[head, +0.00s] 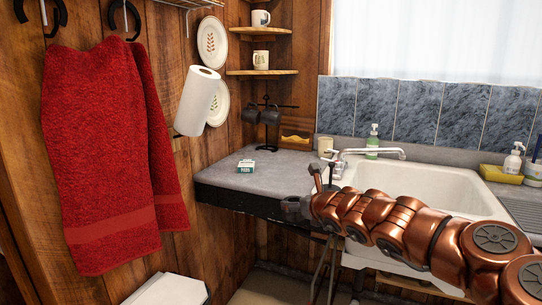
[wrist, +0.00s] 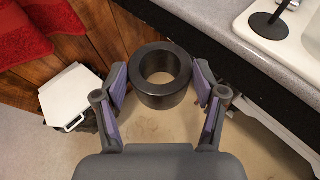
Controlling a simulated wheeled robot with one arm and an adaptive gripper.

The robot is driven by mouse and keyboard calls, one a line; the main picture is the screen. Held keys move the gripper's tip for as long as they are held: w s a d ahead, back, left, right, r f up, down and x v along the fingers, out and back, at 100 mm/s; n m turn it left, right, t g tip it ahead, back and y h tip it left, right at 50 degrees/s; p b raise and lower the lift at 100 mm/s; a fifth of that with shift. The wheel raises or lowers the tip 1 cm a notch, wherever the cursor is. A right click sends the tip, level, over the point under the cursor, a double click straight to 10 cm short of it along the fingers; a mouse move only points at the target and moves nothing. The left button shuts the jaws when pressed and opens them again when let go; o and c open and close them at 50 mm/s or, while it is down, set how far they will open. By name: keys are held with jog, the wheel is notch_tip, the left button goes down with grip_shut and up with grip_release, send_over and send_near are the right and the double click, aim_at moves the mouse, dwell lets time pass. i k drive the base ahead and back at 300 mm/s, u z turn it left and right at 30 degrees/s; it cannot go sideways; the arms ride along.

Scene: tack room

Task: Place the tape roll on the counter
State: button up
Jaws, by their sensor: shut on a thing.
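The tape roll (wrist: 160,97) is a thick dark ring with an open centre, seen in the wrist view. My gripper (wrist: 158,84) is shut on it, one finger on each side. In the head view my gripper (head: 297,207) is at the end of my copper arm, by the counter's front edge, and the roll is hard to make out there. The grey counter (head: 222,177) is left of the sink; its edge also shows in the wrist view (wrist: 215,40). The roll appears over the floor, just outside that edge.
A teal-white box (head: 245,166), a dark mug stand (head: 267,122) and a cup (head: 325,146) stand on the counter. Its front left part is clear. The white sink (head: 430,185) is right. A red towel (head: 105,150) and paper towel roll (head: 197,101) hang left.

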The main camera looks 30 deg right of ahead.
aim_at(274, 174)
jog(key=u, duration=0.05)
jog(key=i, duration=1.2)
